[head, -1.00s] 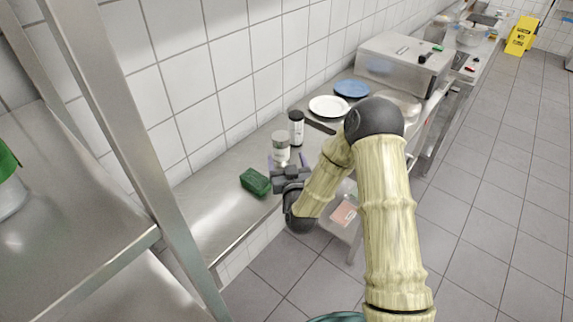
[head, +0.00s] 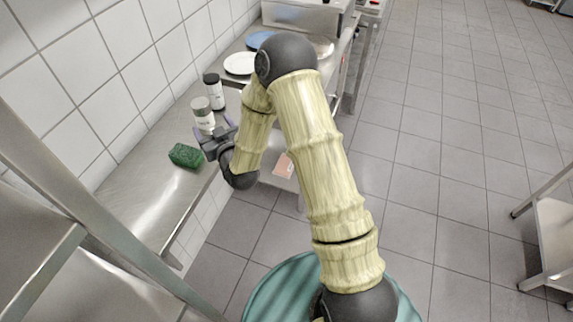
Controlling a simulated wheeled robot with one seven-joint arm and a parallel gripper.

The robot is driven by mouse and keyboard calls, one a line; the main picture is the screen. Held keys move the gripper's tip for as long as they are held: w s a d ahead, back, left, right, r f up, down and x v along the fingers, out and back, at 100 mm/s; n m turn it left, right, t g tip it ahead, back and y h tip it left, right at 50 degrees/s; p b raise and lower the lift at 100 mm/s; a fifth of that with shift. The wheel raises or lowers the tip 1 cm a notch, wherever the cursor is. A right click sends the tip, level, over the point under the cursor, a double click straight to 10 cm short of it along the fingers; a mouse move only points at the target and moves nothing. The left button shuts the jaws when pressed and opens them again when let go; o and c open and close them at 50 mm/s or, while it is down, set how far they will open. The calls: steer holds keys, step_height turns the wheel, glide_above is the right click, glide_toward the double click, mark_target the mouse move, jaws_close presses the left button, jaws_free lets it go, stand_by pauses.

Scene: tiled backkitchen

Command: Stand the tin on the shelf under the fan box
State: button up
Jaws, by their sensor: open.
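A pale tin with a grey-white label (head: 204,117) stands upright on the steel counter by the tiled wall. My gripper (head: 214,128) is open at the tin's near side, with one finger to the left of its base and one to the right. I cannot tell whether either finger touches it. A steel box (head: 302,16) stands at the far end of the counter, cut by the top edge; I cannot tell whether it is the fan box. The shelf under the fan box cannot be made out for certain.
A dark jar with a white label (head: 214,92) stands just behind the tin. A green sponge-like block (head: 186,156) lies left of my gripper. A white plate (head: 240,63) and a blue plate (head: 260,39) lie farther back. Steel shelving (head: 40,265) fills the lower left.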

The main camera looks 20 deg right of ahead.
steer(key=s+d+r+m+g+h, duration=0.1)
steer(key=s+d+r+g+h, duration=0.1)
steer(key=s+d+g, duration=0.5)
steer(key=s+d+r+m+g+h, duration=0.1)
steer(key=s+d+r+g, duration=0.2)
steer(key=s, duration=1.6)
steer(key=d+g, duration=0.4)
steer(key=d, duration=0.2)
steer(key=shift+s+d+m+h, duration=0.25)
steer(key=shift+m+h, duration=0.15)
steer(key=shift+r, duration=0.1)
